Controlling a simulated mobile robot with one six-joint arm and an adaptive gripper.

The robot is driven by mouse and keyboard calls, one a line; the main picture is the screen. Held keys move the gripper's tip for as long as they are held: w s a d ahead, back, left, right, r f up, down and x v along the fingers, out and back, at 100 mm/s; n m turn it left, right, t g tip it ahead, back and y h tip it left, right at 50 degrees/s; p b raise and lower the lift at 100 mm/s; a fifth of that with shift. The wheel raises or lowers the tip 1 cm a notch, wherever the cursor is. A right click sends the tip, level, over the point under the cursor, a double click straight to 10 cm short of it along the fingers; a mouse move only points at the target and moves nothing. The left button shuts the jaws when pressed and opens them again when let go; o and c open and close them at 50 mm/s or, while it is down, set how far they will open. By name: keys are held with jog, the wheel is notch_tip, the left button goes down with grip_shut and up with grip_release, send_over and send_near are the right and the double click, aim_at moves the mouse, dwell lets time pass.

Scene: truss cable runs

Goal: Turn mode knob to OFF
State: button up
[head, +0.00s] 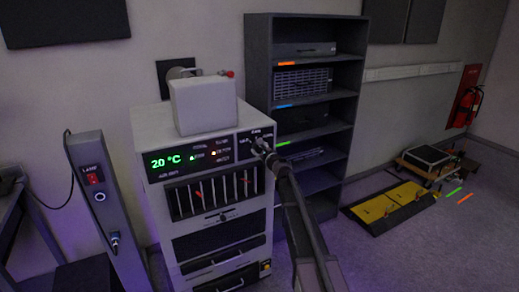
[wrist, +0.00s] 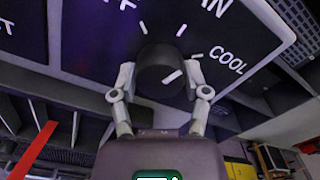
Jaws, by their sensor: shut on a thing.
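The mode knob (wrist: 158,66) is a dark round knob with a white pointer line, on a black panel in the wrist view. The pointer slants up and right, roughly toward the mark beside the COOL label (wrist: 226,63). Parts of two more labels show at the top edge, ending in "F" and "AN". My gripper (wrist: 160,78) has one finger on each side of the knob and is shut on it. In the head view, my gripper (head: 260,148) reaches the panel at the upper right of the white unit (head: 215,205); there the knob is mostly hidden behind it.
A green 20 °C display (head: 165,161) is left of the knob panel. A white box (head: 203,105) stands on the unit. A dark shelf rack (head: 258,70) is close on the right, and a grey post with a red switch (head: 95,178) stands left.

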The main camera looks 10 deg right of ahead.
jog(key=n, duration=0.7)
jog(key=shift+w+d+r, duration=0.1)
jog(key=shift+w, duration=0.05)
jog(key=n, duration=0.6)
jog(key=shift+n, duration=0.4)
jog(key=o, duration=1.2)
jog(key=shift+c, duration=0.2)
jog(key=shift+s, duration=0.2)
jog(key=v, duration=1.1)
jog(key=shift+s, duration=0.35)
